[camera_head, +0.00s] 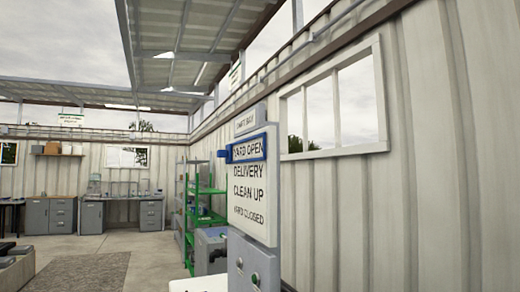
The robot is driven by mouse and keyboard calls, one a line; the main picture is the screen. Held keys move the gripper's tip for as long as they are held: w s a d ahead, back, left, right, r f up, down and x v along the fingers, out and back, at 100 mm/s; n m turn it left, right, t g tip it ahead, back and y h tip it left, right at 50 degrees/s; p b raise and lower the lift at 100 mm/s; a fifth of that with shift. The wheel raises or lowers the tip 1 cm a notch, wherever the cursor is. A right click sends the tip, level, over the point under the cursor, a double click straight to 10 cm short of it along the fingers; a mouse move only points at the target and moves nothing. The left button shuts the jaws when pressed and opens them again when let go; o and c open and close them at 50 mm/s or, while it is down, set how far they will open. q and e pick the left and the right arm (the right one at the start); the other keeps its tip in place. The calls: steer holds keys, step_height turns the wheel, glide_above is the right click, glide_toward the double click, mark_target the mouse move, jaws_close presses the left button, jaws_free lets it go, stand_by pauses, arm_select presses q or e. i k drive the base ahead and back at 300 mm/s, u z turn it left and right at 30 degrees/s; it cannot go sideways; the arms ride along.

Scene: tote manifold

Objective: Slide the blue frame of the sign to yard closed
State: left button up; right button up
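The sign (252,186) is a white board on a grey post at the middle right, close to the corrugated wall. It lists several lines: "YARD OPEN", "DELIVERY", "CLEAN UP" and "YARD CLOSED", top to bottom. The blue frame (249,148) surrounds the top line, "YARD OPEN". A small blue piece sticks out at its left side. A smaller plate with text sits above the board. Neither of my grippers shows in the head view.
A grey box with round buttons (252,272) is below the sign. Green shelving (205,205) stands behind it to the left. Grey workbenches (120,212) line the far wall. Open concrete floor with a dark mat (85,273) lies at the left.

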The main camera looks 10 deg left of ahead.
mark_target(226, 154)
steer(key=z, duration=0.35)
steer(key=k, duration=0.4)
steer(key=u, duration=0.95)
steer(key=i, duration=1.55)
steer(key=z, duration=0.7)
